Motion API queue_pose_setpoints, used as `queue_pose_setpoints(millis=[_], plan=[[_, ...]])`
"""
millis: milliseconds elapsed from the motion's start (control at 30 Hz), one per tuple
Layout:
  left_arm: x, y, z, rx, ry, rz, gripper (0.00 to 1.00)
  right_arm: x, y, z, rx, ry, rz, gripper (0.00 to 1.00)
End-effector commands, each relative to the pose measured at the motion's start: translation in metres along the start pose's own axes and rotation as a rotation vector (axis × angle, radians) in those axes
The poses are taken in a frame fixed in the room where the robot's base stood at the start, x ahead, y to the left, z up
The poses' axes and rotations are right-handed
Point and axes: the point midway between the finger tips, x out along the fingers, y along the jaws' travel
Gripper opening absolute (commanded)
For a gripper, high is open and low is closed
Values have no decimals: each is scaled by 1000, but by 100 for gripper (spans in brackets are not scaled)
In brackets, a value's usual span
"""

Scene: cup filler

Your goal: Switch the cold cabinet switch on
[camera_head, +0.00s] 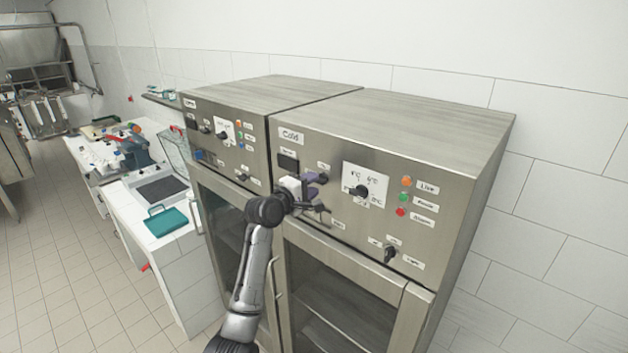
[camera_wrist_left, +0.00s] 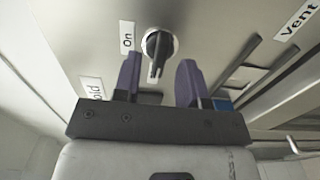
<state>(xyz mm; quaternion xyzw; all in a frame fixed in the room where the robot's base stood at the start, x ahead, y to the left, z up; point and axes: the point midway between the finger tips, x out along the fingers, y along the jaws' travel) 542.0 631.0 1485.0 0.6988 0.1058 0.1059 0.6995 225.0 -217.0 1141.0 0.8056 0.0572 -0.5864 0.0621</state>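The cold cabinet (camera_head: 400,127) is the nearer steel cabinet, with a "Cold" label on its panel. In the left wrist view, a black rotary switch (camera_wrist_left: 157,48) sits on a round pale plate beside an "On" label (camera_wrist_left: 127,37). Its narrow handle runs roughly up and down in that view. My left gripper (camera_head: 318,192) is at the left part of the cold panel and hides the switch in the head view. In the wrist view its two purple fingers (camera_wrist_left: 160,66) are open, one on each side of the handle's lower end. Contact cannot be told. My right gripper is not in view.
The panel also has a dial (camera_head: 362,191), a lower black knob (camera_head: 390,254) and coloured lights (camera_head: 404,197). A second similar cabinet (camera_head: 215,150) stands on the left. A white bench (camera_head: 160,240) with a teal item (camera_head: 167,221) lies further left.

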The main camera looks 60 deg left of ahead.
Motion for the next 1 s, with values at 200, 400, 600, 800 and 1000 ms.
queue_pose_setpoints(millis=[200,400,600,800,1000], plan=[[13,0,0,1,0,0,38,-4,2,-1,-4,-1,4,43],[14,0,0,1,0,0,38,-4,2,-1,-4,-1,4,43],[14,0,0,1,0,0,33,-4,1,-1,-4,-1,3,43],[14,0,0,1,0,0,13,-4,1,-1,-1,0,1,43],[14,0,0,1,0,0,0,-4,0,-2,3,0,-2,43]])
